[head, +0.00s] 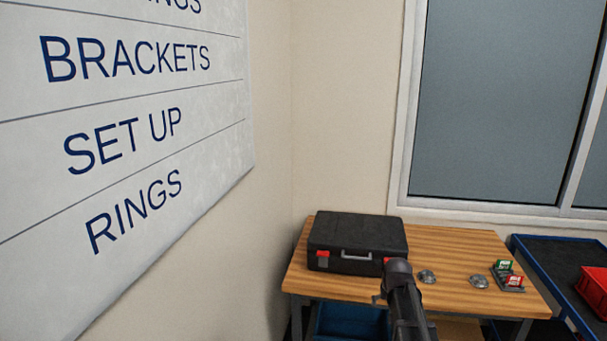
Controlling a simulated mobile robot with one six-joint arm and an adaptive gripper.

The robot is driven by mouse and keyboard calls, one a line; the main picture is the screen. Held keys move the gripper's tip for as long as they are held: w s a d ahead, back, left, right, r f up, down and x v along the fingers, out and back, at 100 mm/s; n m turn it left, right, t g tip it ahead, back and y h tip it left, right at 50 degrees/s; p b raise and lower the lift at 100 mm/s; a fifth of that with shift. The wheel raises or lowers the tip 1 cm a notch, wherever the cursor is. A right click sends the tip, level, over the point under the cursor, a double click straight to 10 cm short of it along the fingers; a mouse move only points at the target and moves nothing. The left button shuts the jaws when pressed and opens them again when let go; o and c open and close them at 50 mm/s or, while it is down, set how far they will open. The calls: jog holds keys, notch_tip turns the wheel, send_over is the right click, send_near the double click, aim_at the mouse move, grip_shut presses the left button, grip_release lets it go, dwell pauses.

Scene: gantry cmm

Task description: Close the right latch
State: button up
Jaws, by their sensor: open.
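A black case (357,236) lies shut at the back left of the wooden table, with a grey handle (356,255) on its front. Its left latch (322,260) is red and shows on the front face. Only a small red part of the right latch (386,261) shows beside my dark arm, which covers the case's front right corner. I cannot tell how that latch's flap stands. My arm reaches up from the bottom of the head view. I cannot make out my gripper's fingers; they are hidden or out of sight.
The wooden table (450,245) holds two small metal parts (427,276) and (479,282) and a stand with green and red pieces (508,275). A blue cart (560,262) with a red bin (594,288) stands at right. A wall sign (130,100) hangs at left.

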jog(key=s+a+f+g+b, duration=0.2)
jog(key=s+a+f, duration=0.1)
jog(key=s, duration=0.7)
jog(key=s+a+f+n+g+b, duration=0.1)
jog(key=s+a+f+b, duration=0.2)
jog(key=s+a, duration=0.3)
jog(key=s+f, duration=0.1)
jog(key=s, duration=0.4)
jog(key=shift+g, duration=0.4)
